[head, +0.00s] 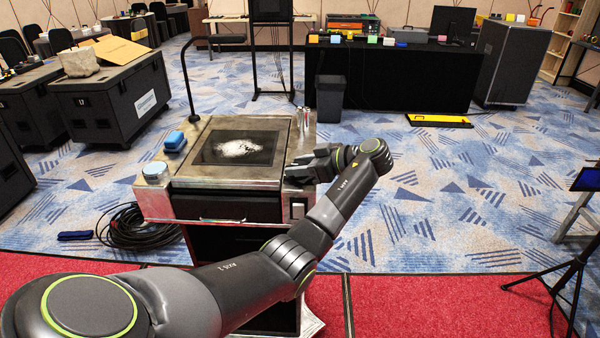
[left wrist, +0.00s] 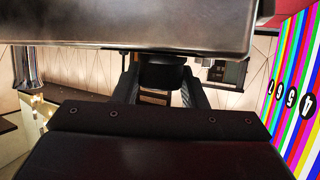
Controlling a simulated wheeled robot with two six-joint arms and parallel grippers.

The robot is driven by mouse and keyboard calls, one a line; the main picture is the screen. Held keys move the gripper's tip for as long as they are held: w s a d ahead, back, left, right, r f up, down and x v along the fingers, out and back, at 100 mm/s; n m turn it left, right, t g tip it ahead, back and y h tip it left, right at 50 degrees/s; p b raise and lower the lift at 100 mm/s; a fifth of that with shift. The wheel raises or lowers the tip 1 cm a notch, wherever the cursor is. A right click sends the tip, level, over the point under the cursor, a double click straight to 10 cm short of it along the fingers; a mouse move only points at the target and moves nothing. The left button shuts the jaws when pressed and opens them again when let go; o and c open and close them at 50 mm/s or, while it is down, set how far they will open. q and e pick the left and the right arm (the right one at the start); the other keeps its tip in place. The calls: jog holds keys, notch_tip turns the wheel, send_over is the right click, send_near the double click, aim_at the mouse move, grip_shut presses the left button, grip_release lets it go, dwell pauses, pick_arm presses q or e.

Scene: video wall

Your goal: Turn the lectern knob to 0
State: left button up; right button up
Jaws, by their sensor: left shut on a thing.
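The lectern (head: 190,182) stands in front of me, with a metal-edged top and a dark screen showing a pale blurred shape. My left arm reaches across from the lower left, and my left gripper (head: 297,170) is at the lectern's right edge. In the left wrist view, its two fingers close on the sides of a dark round knob (left wrist: 164,73) below the lectern's metal edge (left wrist: 130,30). The knob's pointer and any scale marks cannot be made out. In the head view the knob is hidden by the gripper. My right gripper is not in view.
A blue block (head: 175,141) and a light-blue-topped round thing (head: 154,172) sit on the lectern's left side. Metal cans (head: 303,118) stand at its back right corner. A thin gooseneck (head: 187,80) rises at its back left. Coiled black cable (head: 135,228) lies on the floor.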

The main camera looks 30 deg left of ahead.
pick_arm(q)
jog(key=shift+f+g, duration=0.15)
jog(key=shift+g, duration=0.15)
jog(key=o, duration=0.7)
jog(key=shift+d+r+p, duration=0.3)
jog(key=shift+r+p, duration=0.05)
jog(key=shift+p+v, duration=5.7)
jog(key=shift+v, duration=2.65)
jog(key=shift+f, duration=0.1)
